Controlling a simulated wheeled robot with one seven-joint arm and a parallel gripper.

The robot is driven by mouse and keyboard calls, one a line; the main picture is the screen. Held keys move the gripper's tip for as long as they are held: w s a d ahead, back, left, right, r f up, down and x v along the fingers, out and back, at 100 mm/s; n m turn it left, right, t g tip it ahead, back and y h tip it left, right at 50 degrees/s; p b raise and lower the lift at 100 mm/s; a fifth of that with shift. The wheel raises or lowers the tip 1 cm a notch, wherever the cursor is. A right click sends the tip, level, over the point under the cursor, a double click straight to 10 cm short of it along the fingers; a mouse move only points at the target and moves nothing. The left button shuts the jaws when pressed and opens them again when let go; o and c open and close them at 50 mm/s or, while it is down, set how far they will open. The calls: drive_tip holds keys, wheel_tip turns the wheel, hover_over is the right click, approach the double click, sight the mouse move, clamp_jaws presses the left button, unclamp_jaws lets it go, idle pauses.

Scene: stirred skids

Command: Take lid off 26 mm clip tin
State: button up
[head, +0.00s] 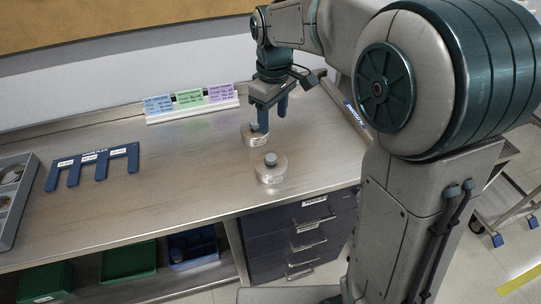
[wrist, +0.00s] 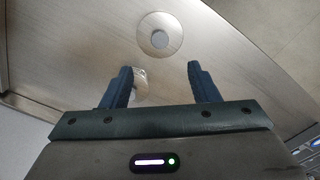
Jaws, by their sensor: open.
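Two round, pale metal tins with grey knobs on their lids stand on the bench. The nearer tin (head: 271,172) has a small unreadable label on its front; it shows whole in the wrist view (wrist: 151,45). The farther tin (head: 250,138) is partly hidden by a finger in the head view. In the wrist view the farther tin (wrist: 139,77) shows beside the left finger, partly covered. I cannot tell which is the 26 mm one. My gripper (head: 272,118) points down, open and empty, above the farther tin; its fingers also show in the wrist view (wrist: 160,72).
A blue slotted rack (head: 95,163) lies on the bench at left, beside a grey tray (head: 12,205). Coloured cards (head: 190,98) stand at the back. Drawers (head: 300,240) and green bins (head: 130,258) are below. The bench between rack and tins is clear.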

sight(271, 157)
drive_tip(key=f, duration=0.9)
drive_tip(key=f+p, duration=0.1)
drive_tip(key=f, duration=0.4)
drive_tip(key=shift+w+a, duration=0.2)
drive_tip(key=shift+w, duration=0.05)
drive_tip(key=c, duration=1.1)
